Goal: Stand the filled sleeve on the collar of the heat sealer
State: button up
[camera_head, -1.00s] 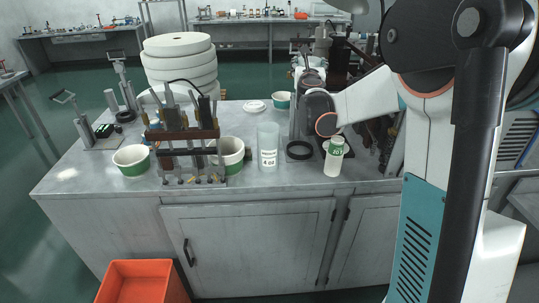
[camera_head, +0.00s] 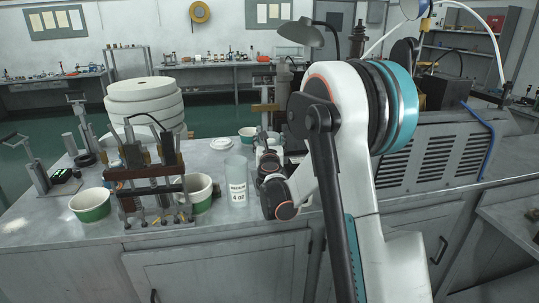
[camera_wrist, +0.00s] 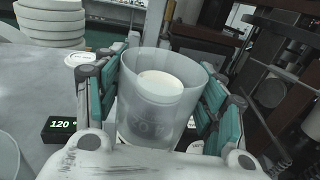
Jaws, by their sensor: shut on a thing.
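My gripper (camera_wrist: 165,100) is shut around a translucent sleeve (camera_wrist: 138,66) in the wrist view, with teal pads on both sides. A pale round-topped filling (camera_wrist: 161,83) sits inside the sleeve, below its rim. The sleeve looks roughly upright. A small black display (camera_wrist: 62,128) reading 120 shows left of the sleeve, perhaps the heat sealer's. I cannot make out the collar; the sleeve and gripper cover that area.
A tool rack (camera_head: 152,180) stands at the bench front between green-and-white cups, one left (camera_head: 91,205) and one right (camera_head: 198,191). A stack of white rolls (camera_head: 145,100) stands behind. A dark machine (camera_wrist: 285,85) stands close right of the gripper in the wrist view.

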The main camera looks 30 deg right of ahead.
jog(key=shift+f+b, duration=0.55)
jog(key=shift+f, duration=1.4)
jog(key=shift+f, duration=0.2)
jog(key=o, duration=1.4)
jog(key=shift+r, duration=0.1)
jog(key=p+v, duration=0.2)
jog(key=v, duration=1)
jog(key=shift+r, duration=0.1)
